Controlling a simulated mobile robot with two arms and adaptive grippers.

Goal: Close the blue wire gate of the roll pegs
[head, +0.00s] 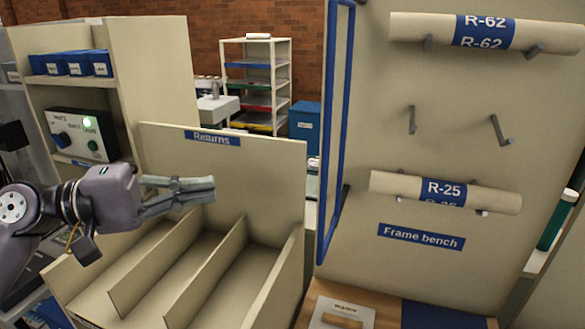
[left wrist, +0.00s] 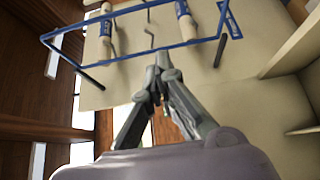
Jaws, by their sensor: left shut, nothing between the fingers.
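The blue wire gate (head: 345,110) stands at the left edge of the upright peg panel (head: 440,280) in the head view, seen nearly edge-on and swung out from the panel. In the left wrist view the gate (left wrist: 130,58) shows as a long blue wire frame beyond my fingers. Roll R-62 (head: 420,27) rests on the upper pegs and roll R-25 (head: 400,186) on the lower pegs; the middle pegs (head: 411,120) are empty. My left gripper (head: 212,188) is shut and empty, left of the gate and apart from it, above the Returns bin. My right gripper is not in view.
The Returns bin (head: 222,160) with divided slots lies below my left gripper. A control box (head: 80,135) with a green light stands at left, under blue boxes (head: 75,66). A wooden bench top (head: 385,315) lies below the panel. A white shelf rack (head: 256,75) stands behind.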

